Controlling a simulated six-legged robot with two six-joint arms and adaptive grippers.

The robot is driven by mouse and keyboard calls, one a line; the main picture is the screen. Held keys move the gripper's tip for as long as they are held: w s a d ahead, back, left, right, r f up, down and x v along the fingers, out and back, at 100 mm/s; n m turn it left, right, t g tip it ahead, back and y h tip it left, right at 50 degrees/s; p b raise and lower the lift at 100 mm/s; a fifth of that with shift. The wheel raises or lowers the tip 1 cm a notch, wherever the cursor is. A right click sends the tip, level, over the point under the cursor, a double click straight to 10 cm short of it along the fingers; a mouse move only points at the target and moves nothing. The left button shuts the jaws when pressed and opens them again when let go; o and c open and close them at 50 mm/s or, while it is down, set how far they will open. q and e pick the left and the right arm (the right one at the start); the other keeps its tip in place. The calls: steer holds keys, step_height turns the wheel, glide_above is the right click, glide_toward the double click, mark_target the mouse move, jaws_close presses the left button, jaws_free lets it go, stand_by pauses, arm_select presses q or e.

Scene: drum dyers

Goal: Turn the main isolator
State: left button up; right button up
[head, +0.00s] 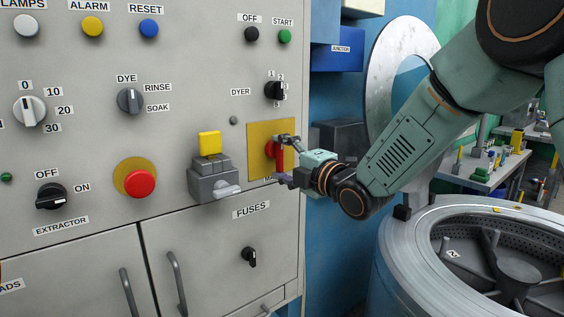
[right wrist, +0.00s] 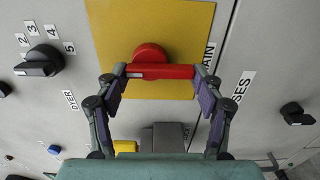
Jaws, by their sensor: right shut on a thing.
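The main isolator is a red rotary handle (head: 276,153) on a yellow plate (head: 257,135), at the right side of the grey panel. Its bar stands about upright in the head view. In the right wrist view the red handle (right wrist: 150,54) lies across the picture on the yellow plate (right wrist: 112,30). My right gripper (head: 279,158) has come in from the right and is shut on the handle, one finger at each end of the bar. A label beside the plate is partly hidden; "AIN" shows in the wrist view. My left gripper is not in view.
A grey box with a yellow block (head: 210,143) juts out left of the isolator. A red mushroom button (head: 141,183) is further left. An open drum (head: 405,270) stands at right.

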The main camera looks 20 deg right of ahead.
steer(key=o, duration=1.2)
steer(key=shift+c, duration=0.2)
steer(key=v, duration=1.2)
steer(key=shift+x, duration=6)
